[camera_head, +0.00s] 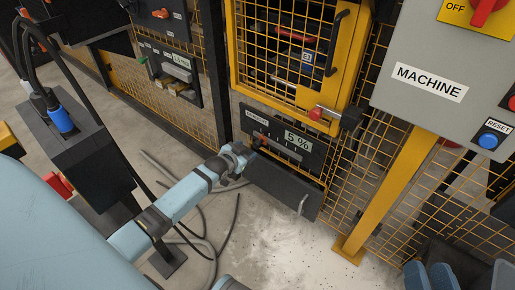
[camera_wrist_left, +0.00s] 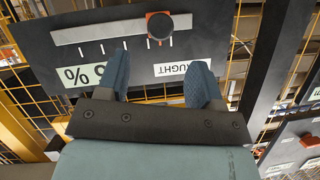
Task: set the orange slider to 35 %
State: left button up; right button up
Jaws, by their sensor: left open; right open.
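The orange slider (camera_wrist_left: 149,17), with a round black front, sits in the slot in the left wrist view, where the panel appears upside down. In the head view the slider (camera_head: 261,141) is near the slot's left end. My left gripper (camera_wrist_left: 160,68) is open, its blue fingers to either side of the slider's line, with the slider beyond the tips and not held. In the head view the left gripper (camera_head: 242,160) is just left of the panel. My right gripper (camera_head: 428,274) is open at the bottom right edge.
A dark flap (camera_head: 280,188) with a handle hangs below the panel. A yellow mesh door (camera_head: 345,55) is above it, and a yellow post (camera_head: 393,190) and grey machine box (camera_head: 425,110) stand to the right. Loose cables (camera_head: 205,225) lie on the floor.

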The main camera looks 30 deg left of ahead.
aim_at(256, 146)
pick_arm(q)
jog(key=b+x, duration=0.3)
jog(key=x, duration=0.4)
jog(key=shift+w+f, duration=0.25)
jog(key=shift+w, duration=0.1)
jog(key=shift+w+f, duration=0.1)
jog(key=shift+w, duration=0.4)
pick_arm(e)
jog(key=shift+n+g, duration=0.6)
jog(key=shift+n, duration=0.1)
jog(key=f, duration=0.4)
jog(key=shift+w+f, duration=0.1)
jog(key=shift+w, duration=0.2)
